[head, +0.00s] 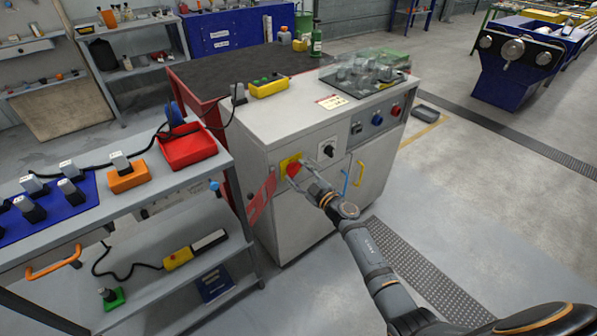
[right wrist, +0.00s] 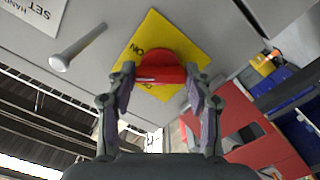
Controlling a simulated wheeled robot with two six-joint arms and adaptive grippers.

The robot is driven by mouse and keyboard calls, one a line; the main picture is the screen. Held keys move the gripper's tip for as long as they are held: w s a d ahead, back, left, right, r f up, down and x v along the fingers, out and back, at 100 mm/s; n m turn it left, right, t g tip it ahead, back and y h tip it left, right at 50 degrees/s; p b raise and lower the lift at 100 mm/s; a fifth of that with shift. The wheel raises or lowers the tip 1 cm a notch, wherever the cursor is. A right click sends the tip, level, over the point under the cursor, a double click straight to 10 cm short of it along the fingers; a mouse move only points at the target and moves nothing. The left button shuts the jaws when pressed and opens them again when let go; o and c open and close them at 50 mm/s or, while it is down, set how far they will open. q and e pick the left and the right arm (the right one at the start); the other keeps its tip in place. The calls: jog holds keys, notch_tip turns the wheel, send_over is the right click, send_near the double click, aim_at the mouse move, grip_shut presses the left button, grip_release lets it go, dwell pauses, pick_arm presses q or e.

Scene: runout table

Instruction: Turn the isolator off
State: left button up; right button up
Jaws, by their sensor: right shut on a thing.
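The isolator is a red knob (head: 293,169) on a yellow plate (head: 284,163), on the front of a light grey cabinet (head: 300,225). In the right wrist view, the red knob (right wrist: 161,66) sits on the yellow plate (right wrist: 150,36), which has dark lettering, including "ON". My right gripper (head: 301,176) reaches the knob from the front. In the right wrist view, my gripper's fingers (right wrist: 160,82) are on both sides of the knob, shut on it. I cannot clearly tell which marking the knob points to. My left gripper is out of view.
A grey bench (head: 190,176) with a red bin (head: 187,147) stands left.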

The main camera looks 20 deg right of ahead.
jog(key=n, duration=0.4)
jog(key=shift+n, duration=0.3)
jog(key=n, duration=0.5)
jog(key=shift+n, duration=0.3)
jog(key=shift+f, duration=0.1)
jog(key=o, duration=1.2)
